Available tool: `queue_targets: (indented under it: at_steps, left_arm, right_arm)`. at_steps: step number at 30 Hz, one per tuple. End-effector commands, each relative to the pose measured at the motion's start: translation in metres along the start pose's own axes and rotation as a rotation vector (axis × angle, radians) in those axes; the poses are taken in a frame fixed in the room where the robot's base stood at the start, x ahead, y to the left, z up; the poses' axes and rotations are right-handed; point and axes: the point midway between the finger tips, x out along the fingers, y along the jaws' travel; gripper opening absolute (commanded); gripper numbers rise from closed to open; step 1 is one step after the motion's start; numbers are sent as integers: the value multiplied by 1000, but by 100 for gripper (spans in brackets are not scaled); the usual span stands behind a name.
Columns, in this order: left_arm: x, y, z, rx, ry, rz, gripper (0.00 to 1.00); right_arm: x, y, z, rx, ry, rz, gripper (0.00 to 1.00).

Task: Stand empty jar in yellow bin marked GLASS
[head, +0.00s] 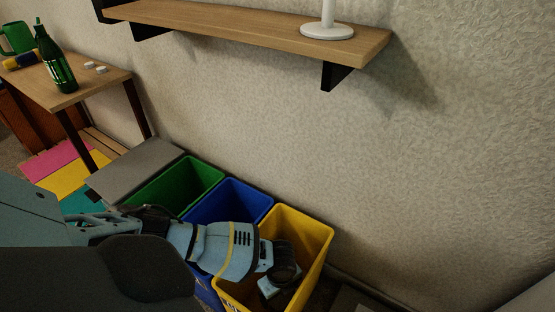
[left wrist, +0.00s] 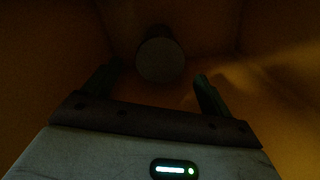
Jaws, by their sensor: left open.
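The yellow bin (head: 318,240) stands at the right end of a row of bins against the wall; no GLASS marking is readable. My left arm reaches down into it, and my left gripper (left wrist: 153,76) is inside with its fingers apart. A dim, round-ended object, probably the jar (left wrist: 160,60), shows beyond and between the fingertips in the left wrist view, with a gap on both sides. It is too dark to tell whether it stands upright or touches the bin floor. The jar is hidden in the head view. My right gripper is not in view.
A blue bin (head: 229,200) and a green bin (head: 190,178) stand to the left, beside a grey lid (head: 135,166). A wooden shelf (head: 240,22) juts from the wall above. A table (head: 75,88) at the far left holds a green bottle (head: 56,65) and a green mug (head: 17,38).

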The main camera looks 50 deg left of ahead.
Motion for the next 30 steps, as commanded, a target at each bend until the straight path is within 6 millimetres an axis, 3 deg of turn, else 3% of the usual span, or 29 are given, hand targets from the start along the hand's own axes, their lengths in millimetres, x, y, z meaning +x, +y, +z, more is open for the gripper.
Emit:
queue_targets:
  at_steps: [1,3,9,30]
  left_arm:
    - [-15,-1,0,0,0,-4,84]
    - [-26,-1,0,-1,0,-4,84]
    - [-45,0,0,0,0,-1,84]
    - [-48,0,0,0,0,0,84]
  right_arm:
    - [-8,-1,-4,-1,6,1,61]
    - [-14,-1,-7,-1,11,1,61]
    - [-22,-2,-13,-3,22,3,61]
    - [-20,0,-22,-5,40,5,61]
